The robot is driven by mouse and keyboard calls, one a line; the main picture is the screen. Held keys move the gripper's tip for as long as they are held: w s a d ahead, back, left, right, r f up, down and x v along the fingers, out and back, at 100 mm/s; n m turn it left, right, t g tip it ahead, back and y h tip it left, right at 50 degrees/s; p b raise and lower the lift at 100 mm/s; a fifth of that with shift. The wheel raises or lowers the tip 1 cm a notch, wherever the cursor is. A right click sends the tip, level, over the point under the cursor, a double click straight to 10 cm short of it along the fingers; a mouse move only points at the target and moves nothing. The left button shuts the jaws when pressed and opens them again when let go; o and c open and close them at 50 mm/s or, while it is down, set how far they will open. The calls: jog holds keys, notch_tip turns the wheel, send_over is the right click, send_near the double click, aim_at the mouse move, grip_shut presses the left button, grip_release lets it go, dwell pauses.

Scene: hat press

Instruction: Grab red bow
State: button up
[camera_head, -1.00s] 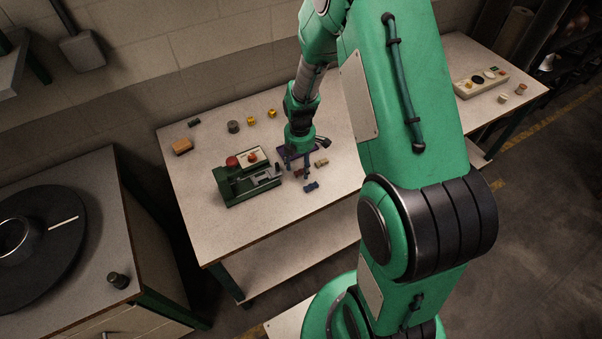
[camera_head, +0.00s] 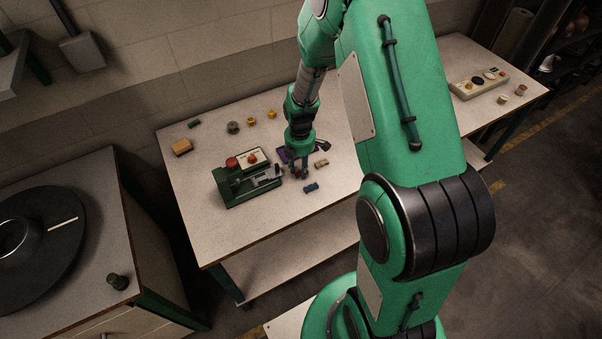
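A small dark red piece (camera_head: 296,174), seemingly the red bow, lies on the light table to the right of the green press. My gripper (camera_head: 300,172) points down right over it, and its fingers hide most of it. The fingertips are at about table height around or beside the piece. The view is too small to tell whether they touch or grip it. A blue bow (camera_head: 311,187) lies just in front of the gripper, and a tan bow (camera_head: 321,163) lies to its right. A dark purple flat item (camera_head: 284,155) is partly hidden behind the gripper.
The green press (camera_head: 247,178) with red knobs stands close left of the gripper. Yellow and grey spools (camera_head: 251,121) and an orange-brown block (camera_head: 181,147) stand at the back. The table's front left (camera_head: 215,235) is clear. A control box (camera_head: 480,82) is far right.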

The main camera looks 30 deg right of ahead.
aim_at(300, 171)
dwell(0.3)
jog(key=shift+r, duration=0.5)
jog(key=r, duration=0.1)
jog(key=r+p, duration=0.1)
jog(key=shift+s+r, duration=0.2)
jog(key=shift+r, duration=0.2)
jog(key=s+a, duration=0.1)
jog(key=s, duration=0.4)
jog(key=s+a+p, duration=0.1)
jog(key=s, duration=0.4)
jog(key=s+a+r, duration=0.1)
jog(key=s, duration=0.4)
jog(key=shift+s+a+r, duration=0.1)
jog(key=shift+a, duration=0.05)
